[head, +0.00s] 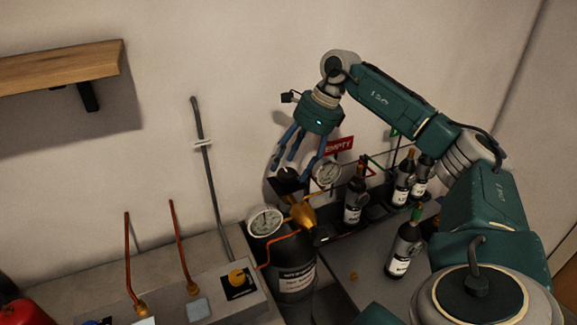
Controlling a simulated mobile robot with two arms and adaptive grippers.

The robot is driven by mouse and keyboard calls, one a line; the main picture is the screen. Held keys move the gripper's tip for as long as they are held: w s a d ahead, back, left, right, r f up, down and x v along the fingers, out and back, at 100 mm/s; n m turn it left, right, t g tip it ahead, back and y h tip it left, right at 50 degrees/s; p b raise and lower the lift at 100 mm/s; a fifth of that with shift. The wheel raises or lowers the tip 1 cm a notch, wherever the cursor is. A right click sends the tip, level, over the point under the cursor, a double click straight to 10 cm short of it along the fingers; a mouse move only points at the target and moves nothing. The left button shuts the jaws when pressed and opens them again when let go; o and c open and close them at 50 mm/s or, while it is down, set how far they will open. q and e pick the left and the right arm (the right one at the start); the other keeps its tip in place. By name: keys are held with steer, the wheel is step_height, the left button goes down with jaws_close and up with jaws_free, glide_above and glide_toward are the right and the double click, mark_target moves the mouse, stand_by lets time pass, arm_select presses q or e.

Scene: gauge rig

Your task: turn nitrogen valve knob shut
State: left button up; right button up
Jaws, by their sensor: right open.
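A dark gas cylinder (292,278) with a pale label stands at the bench. A brass fitting (303,213) sits at its top, with a white round gauge (265,220) on its left and a second gauge (327,172) up and to the right. A dark knob-like part (289,175) shows above the brass; I cannot tell if it is the nitrogen valve knob. My right gripper (294,160) points down with its blue fingers spread, open and empty. Its fingertips are close to the dark part; contact is unclear. My left gripper is not in view.
Several dark bottles (404,250) stand at the right, near a red EMPTY sign (338,146). A wooden shelf (60,68) hangs upper left.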

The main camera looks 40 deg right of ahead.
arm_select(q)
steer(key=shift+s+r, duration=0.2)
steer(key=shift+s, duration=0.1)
arm_select(e)
steer(key=shift+x, duration=1.05)
